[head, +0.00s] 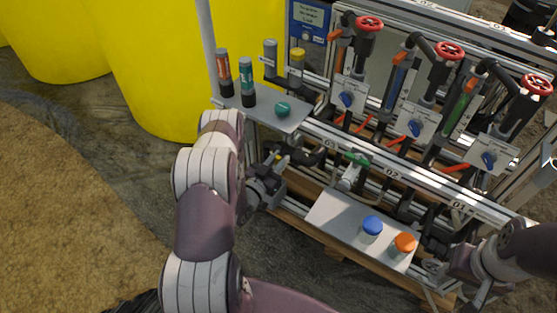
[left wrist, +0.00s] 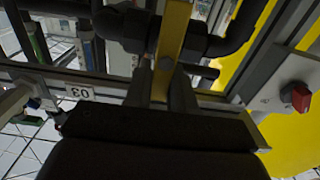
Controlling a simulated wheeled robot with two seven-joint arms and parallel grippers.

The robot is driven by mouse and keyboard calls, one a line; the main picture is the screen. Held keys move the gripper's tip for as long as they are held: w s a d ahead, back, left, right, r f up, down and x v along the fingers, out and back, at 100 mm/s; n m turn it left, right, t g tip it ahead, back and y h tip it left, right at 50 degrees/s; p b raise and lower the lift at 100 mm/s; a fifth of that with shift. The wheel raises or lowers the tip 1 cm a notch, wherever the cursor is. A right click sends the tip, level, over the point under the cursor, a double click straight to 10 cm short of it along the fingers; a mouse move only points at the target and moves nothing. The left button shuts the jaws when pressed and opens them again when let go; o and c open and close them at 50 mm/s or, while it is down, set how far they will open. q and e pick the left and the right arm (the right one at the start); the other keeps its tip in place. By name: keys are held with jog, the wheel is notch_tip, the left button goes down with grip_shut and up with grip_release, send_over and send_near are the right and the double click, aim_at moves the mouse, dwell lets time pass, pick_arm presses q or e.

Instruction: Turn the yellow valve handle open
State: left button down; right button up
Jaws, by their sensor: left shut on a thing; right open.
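The yellow valve handle (left wrist: 173,35) stands lengthwise in the left wrist view, in front of dark pipe fittings. My left gripper (left wrist: 168,90) is shut on it, with a dark finger on either side of its lower part. In the head view only a small piece of the yellow handle (head: 282,160) shows beside my left gripper (head: 276,172), below the grey shelf; the rest is hidden. My right gripper (head: 485,292) is open and empty at the lower right, near the skid's front edge.
A green-handled valve (head: 355,158) sits right of the yellow one. A grey tray (head: 330,213) carries blue- and orange-capped jars. The shelf (head: 290,122) above my left gripper holds bottles and a teal cap. Red handwheels (head: 448,50) and blue knobs line the rack behind.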

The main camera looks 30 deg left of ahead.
pick_arm(q)
jog(key=n, duration=0.2)
jog(key=a+n, duration=0.1)
jog(key=n, duration=0.1)
jog(key=shift+f, duration=0.1)
jog(key=shift+w+a+f+n+b, duration=0.1)
jog(key=shift+a+f+n, duration=0.25)
jog(key=shift+n, duration=1.95)
jog(key=shift+s+a+f+n+b, duration=0.15)
jog(key=shift+f+n, duration=0.35)
jog(key=shift+n, duration=1.8)
jog(key=shift+w+a+f+n+b, duration=0.15)
jog(key=shift+a+f+n, duration=0.25)
jog(key=shift+n, duration=1.9)
jog(key=shift+d, duration=0.1)
jog(key=c, duration=1)
grip_release()
jog(key=shift+c, duration=0.2)
